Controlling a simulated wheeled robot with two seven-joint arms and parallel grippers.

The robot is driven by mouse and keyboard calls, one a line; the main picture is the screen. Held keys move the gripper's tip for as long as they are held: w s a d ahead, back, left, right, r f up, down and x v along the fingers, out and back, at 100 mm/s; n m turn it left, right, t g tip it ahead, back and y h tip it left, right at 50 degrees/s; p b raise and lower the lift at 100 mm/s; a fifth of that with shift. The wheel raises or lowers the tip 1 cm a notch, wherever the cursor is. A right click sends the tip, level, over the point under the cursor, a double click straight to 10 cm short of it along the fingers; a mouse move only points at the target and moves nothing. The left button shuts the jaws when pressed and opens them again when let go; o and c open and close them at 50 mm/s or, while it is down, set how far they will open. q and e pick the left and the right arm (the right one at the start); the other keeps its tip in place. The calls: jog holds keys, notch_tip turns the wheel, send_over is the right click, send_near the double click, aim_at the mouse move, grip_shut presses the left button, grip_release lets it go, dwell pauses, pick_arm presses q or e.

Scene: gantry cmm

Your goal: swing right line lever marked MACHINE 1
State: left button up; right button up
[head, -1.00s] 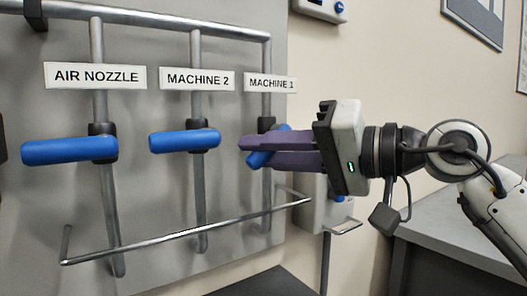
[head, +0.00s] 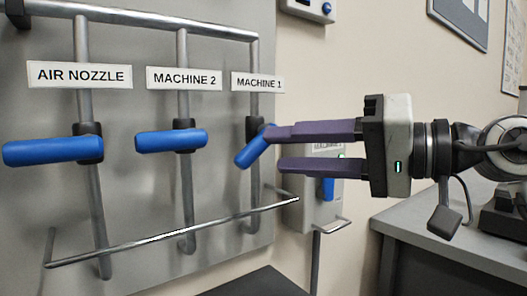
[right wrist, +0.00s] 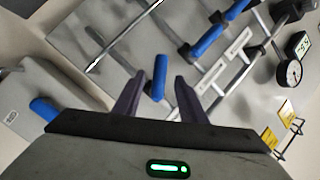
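The MACHINE 1 lever (head: 251,154) is a blue handle on the rightmost pipe, under its white label (head: 258,83). It slants, its near end down and left. My right gripper (head: 273,151) comes in from the right with dark purple fingers spread apart. The upper fingertip overlaps the lever's upper end in the head view; contact cannot be told. In the right wrist view the lever (right wrist: 159,76) shows between and beyond the open fingertips (right wrist: 159,96), with gaps on both sides. My left gripper is out of view.
Blue levers for MACHINE 2 (head: 172,140) and AIR NOZZLE (head: 40,151) lie level to the left. A metal rail (head: 170,235) runs across below the levers. A grey box (head: 306,205) hangs behind my gripper, and a grey counter (head: 420,230) stands at right.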

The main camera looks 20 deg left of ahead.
jog(key=shift+s+d+r, duration=0.1)
jog(key=shift+d, duration=0.85)
jog(key=shift+s+d+r, duration=0.1)
jog(key=shift+d, duration=0.8)
